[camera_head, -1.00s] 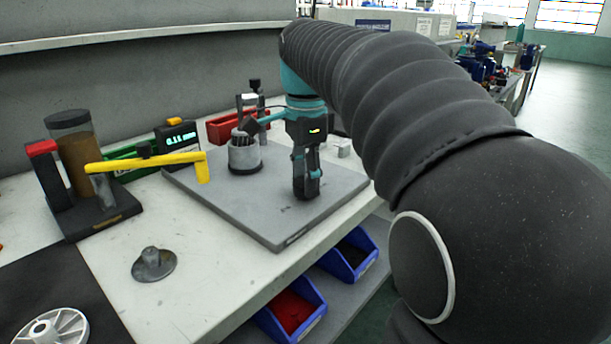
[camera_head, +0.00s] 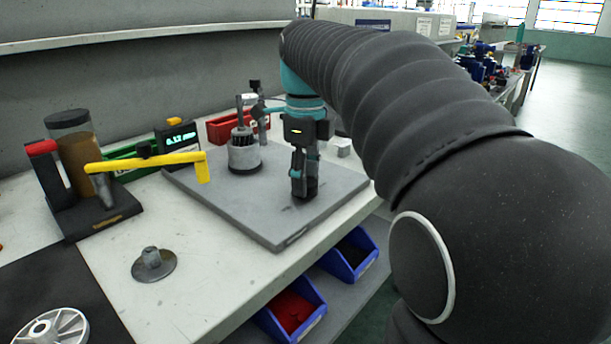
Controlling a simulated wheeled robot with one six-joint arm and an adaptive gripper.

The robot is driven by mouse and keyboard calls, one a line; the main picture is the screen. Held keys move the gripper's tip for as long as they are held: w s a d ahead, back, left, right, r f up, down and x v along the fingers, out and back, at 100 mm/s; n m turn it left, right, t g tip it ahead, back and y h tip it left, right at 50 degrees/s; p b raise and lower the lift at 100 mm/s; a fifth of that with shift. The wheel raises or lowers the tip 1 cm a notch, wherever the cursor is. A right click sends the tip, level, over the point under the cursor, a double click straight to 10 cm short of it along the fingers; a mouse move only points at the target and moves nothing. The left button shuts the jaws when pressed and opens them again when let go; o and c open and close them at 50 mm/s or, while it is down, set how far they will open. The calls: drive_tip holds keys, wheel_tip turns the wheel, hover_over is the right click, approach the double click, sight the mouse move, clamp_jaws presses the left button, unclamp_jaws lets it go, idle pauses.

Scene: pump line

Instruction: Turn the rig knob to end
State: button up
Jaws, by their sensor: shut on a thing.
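The rig is a flat grey plate (camera_head: 270,215) on the bench, with a grey cylindrical fixture (camera_head: 243,158) standing on it. Behind the fixture is a small upright post (camera_head: 255,98). A digital readout (camera_head: 180,136) with lit digits stands at the plate's back left; the digits are too small to read surely. My gripper (camera_head: 304,188) points down over the plate's right part, right of the fixture. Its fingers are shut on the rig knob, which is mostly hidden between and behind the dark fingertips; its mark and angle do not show.
A yellow lever (camera_head: 140,161) reaches from a stand with a brown-filled cylinder (camera_head: 80,155) on the left. A metal flanged part (camera_head: 153,264) and a white wheel (camera_head: 52,328) lie in front. Red (camera_head: 232,124) and blue bins (camera_head: 293,310) sit behind and below. My arm covers the right side.

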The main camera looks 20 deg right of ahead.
drive_tip(key=shift+f+m, duration=0.1)
drive_tip(key=shift+m, duration=0.4)
drive_tip(key=o, duration=1.2)
drive_tip(key=shift+c, duration=0.2)
wheel_tip(320, 180, up, 12)
